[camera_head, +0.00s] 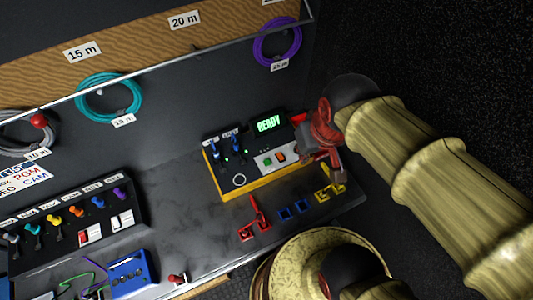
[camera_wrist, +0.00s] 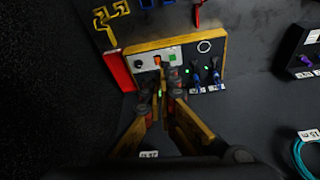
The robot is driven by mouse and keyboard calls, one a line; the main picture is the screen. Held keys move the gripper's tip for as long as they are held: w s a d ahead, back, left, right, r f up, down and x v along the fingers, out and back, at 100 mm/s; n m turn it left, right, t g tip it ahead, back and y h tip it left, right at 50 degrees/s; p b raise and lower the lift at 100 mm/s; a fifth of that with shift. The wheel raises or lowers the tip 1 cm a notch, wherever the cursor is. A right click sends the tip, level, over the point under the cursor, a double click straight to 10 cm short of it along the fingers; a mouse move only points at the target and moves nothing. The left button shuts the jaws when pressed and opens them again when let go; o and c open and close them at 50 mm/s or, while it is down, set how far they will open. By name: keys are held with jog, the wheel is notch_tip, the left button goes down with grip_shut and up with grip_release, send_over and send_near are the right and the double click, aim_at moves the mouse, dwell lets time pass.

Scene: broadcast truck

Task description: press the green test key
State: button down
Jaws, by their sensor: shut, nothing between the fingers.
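The tester box (camera_head: 235,187) has a yellow edge and a lit green "READY" display (camera_head: 268,123). On its pale panel the green test key (camera_head: 267,162) sits beside an orange key (camera_head: 281,156). In the wrist view the green key (camera_wrist: 172,57) is just right of the orange key (camera_wrist: 157,60). My gripper (camera_head: 308,150) is over the box's right end in the head view and hides part of it. In the wrist view my gripper (camera_wrist: 162,78) is shut and empty, its tips close to the two keys; contact cannot be told.
Blue-plugged cables (camera_head: 225,145) stand on the box's left part. A red holder (camera_head: 255,220), blue sockets (camera_head: 294,209) and a yellow holder (camera_head: 330,185) lie along the bench front. A switch panel (camera_head: 75,222) stands left. Coiled cables hang behind. Bare bench lies left of the box.

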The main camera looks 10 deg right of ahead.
jog(key=w+a+f+m+g+p, duration=0.2)
jog(key=w+f+g+p, duration=0.1)
jog(key=w+f+p, duration=0.25)
jog(key=m+p, duration=0.2)
jog(key=m, duration=1.2)
send_over(266, 161)
notch_tip(266, 161, down, 9)
jog(key=shift+f, duration=0.2)
jog(key=shift+d, duration=0.1)
notch_tip(266, 161, down, 14)
